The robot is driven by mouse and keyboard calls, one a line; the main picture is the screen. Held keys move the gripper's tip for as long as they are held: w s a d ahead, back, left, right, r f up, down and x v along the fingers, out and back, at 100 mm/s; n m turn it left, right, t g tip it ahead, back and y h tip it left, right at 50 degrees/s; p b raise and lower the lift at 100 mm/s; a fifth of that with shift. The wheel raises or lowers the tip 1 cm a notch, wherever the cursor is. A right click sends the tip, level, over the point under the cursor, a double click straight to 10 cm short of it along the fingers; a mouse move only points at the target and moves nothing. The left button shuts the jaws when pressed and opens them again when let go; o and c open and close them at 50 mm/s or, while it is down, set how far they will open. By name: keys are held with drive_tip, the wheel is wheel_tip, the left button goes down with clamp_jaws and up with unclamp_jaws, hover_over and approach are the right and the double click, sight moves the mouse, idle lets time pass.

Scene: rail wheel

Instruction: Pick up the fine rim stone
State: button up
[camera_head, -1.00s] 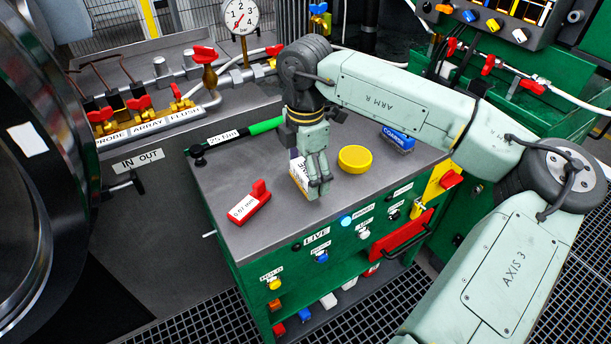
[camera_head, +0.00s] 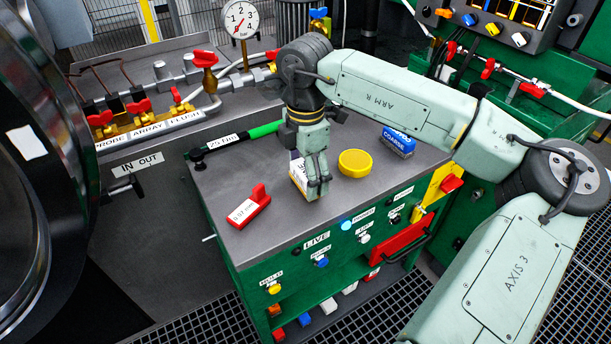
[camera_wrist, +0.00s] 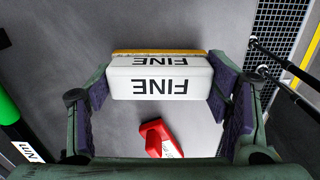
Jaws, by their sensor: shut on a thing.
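The fine rim stone (camera_wrist: 160,80) is a white block marked FINE, with a yellow-orange layer on its far side in the wrist view. My gripper (camera_wrist: 163,88) is shut on it, with a dark pad against each end. In the head view my gripper (camera_head: 318,184) points down over the grey bench top. The stone (camera_head: 298,174) shows there beside the fingers, partly hidden by them. I cannot tell whether it touches the bench top.
A red gauge block (camera_head: 249,207) lies left of my gripper. A round yellow tin (camera_head: 355,163) and a blue COARSE stone (camera_head: 398,142) are to its right. A green-handled tool (camera_head: 240,138) lies behind. The bench top's (camera_head: 285,228) front edge is close.

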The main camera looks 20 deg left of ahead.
drive_tip(key=shift+r, duration=0.45)
drive_tip(key=shift+s+d+r+b, duration=0.15)
drive_tip(key=shift+s+r+b, duration=0.05)
drive_tip(key=shift+r+b, duration=0.2)
drive_tip(key=shift+s+d+r+b, duration=0.15)
drive_tip(key=shift+r+b, duration=0.15)
drive_tip(key=shift+r, duration=0.15)
drive_tip(key=s+d+r+b, duration=0.1)
drive_tip(key=s+d+b, duration=0.2)
drive_tip(key=s+d, duration=0.5)
drive_tip(key=s, duration=0.4)
drive_tip(key=shift+s+d+r+b, duration=0.2)
drive_tip(key=shift+s+r+b, duration=0.1)
drive_tip(key=shift+b, duration=0.05)
drive_tip(key=o, duration=0.8)
drive_tip(key=c, duration=0.4)
